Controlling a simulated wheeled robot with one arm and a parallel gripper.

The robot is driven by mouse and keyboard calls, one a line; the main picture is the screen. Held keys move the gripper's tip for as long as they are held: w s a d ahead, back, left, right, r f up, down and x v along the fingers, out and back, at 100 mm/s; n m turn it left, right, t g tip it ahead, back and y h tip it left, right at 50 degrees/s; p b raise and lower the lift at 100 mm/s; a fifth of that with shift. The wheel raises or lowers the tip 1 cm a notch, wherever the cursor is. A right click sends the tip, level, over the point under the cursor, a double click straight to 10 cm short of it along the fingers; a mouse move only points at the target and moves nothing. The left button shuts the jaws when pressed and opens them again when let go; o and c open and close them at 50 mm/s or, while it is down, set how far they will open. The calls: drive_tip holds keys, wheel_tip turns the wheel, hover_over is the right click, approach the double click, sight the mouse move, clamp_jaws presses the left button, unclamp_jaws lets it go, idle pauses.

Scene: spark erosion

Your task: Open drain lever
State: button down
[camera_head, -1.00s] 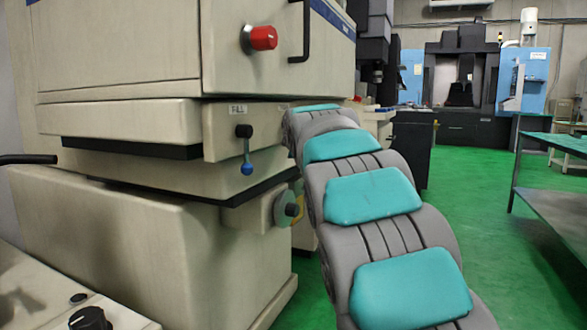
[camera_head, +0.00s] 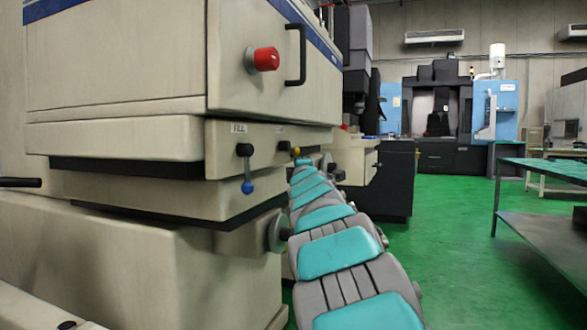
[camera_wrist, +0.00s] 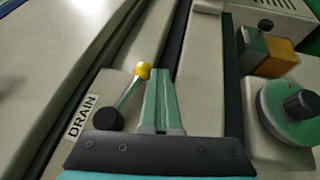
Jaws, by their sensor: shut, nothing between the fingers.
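The drain lever shows in the wrist view with a yellow ball (camera_wrist: 143,71), a thin metal rod and a black pivot (camera_wrist: 108,120) beside the white DRAIN label (camera_wrist: 82,117). Its yellow ball also shows in the head view (camera_head: 296,151), at the far end of the machine's front panel. My gripper (camera_wrist: 160,73) is shut and empty. Its fingertips are just right of the yellow ball in the wrist view; I cannot tell whether they touch it. In the head view my arm hides the gripper.
A blue-tipped lever (camera_head: 247,187) under the FILL label (camera_head: 239,128) hangs nearer on the same panel. A red knob (camera_head: 266,59) and black handle (camera_head: 296,54) stick out above. A green-topped table (camera_head: 550,172) stands right; green floor between is open.

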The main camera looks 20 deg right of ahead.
drive_tip(key=shift+w+d+r, duration=0.15)
drive_tip(key=shift+r, duration=0.05)
idle(0.3)
idle(0.3)
drive_tip(key=s+f+b, duration=0.1)
drive_tip(key=s+f, duration=0.5)
drive_tip(key=s, duration=0.4)
drive_tip(key=shift+a+f+b, duration=0.35)
drive_tip(key=shift+a+b, duration=0.05)
drive_tip(key=shift+a, duration=0.05)
drive_tip(key=shift+s, duration=0.1)
